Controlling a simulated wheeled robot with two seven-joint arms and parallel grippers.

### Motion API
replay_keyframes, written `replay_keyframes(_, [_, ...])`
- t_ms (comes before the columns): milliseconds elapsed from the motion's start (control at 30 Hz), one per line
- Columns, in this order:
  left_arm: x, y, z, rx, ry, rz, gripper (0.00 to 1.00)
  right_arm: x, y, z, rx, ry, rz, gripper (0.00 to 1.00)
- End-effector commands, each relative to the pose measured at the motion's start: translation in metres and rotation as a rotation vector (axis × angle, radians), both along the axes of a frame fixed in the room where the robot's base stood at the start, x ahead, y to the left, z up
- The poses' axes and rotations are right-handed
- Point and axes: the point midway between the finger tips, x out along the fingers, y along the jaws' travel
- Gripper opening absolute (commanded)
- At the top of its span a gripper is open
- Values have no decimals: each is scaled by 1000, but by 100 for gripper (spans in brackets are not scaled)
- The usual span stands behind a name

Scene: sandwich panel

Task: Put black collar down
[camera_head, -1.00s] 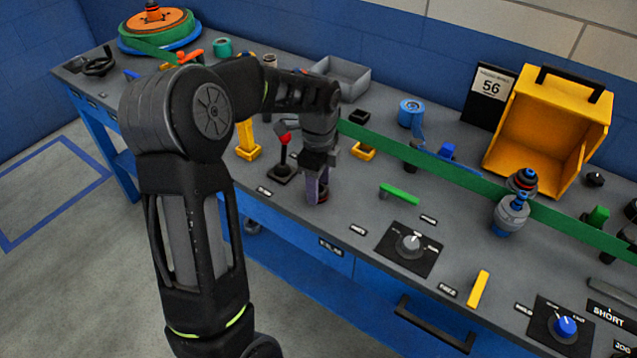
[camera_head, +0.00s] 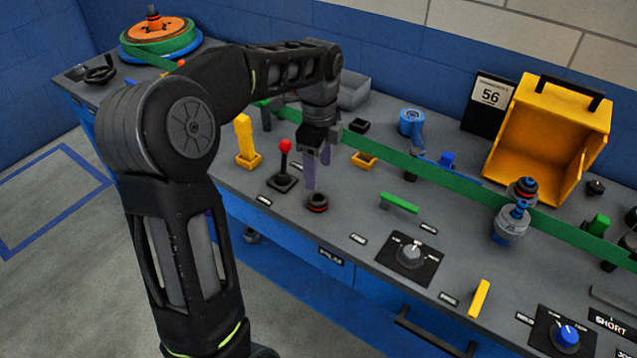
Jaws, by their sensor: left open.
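The black collar (camera_head: 317,202), a short dark ring with a reddish band, rests on the grey bench top (camera_head: 345,222) near its front edge. My left gripper (camera_head: 317,172) is above and slightly behind the collar in the picture. Its two purplish fingers point down, open and empty, apart from the collar. My right gripper is not in view.
A red-knobbed lever (camera_head: 285,147) and a yellow post (camera_head: 245,140) stand left of the collar. A green bar (camera_head: 400,203) and a rotary knob (camera_head: 411,253) are to its right. A green belt (camera_head: 450,180) crosses behind.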

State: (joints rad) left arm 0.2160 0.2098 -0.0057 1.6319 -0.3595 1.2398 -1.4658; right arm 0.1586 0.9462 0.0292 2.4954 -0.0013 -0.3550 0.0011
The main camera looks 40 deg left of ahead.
Motion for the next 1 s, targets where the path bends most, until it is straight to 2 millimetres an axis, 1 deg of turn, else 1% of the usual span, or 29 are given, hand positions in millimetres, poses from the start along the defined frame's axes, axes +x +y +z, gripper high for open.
replay_keyframes(33, [1,0,11,0,-4,-1,64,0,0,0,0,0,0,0])
replay_keyframes(100, [1,0,22,1,-3,-1,64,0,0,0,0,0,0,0])
replay_keyframes(200, [0,0,32,0,-1,-1,64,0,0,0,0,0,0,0])
replay_keyframes(300, [0,0,38,0,0,-1,64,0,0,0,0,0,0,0])
replay_keyframes(1000, [0,0,38,0,1,-1,64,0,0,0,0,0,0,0])
